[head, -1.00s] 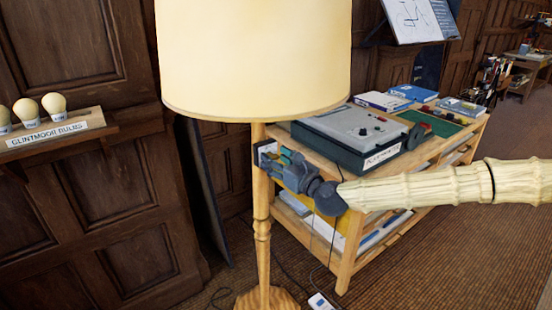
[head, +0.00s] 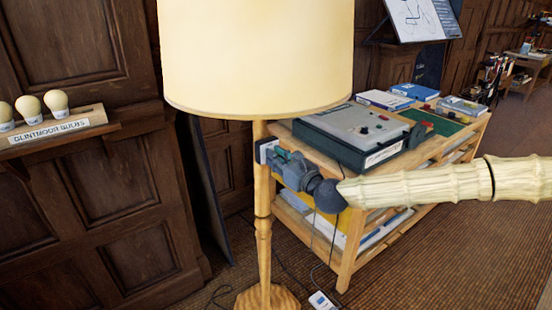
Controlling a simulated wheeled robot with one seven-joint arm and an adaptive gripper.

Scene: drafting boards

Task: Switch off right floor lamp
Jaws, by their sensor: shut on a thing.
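The floor lamp has a large cream shade (head: 255,60) and a turned wooden pole (head: 263,245), and stands upright in the middle of the head view. The shade looks pale and bright; its bulb is hidden, so I cannot tell from it alone whether the lamp is lit. A small pale switch box (head: 264,151) sits on the pole just below the shade. My gripper (head: 276,160) reaches in from the right, with its fingers shut on the switch at this box. The fingers hide the part they hold.
A wooden shelf unit (head: 347,255) with a grey device (head: 355,127) on top stands close behind my gripper. A bulb shelf (head: 55,138) is on the left wall. Cables and a white power block (head: 321,300) lie on the floor by the lamp base (head: 268,298).

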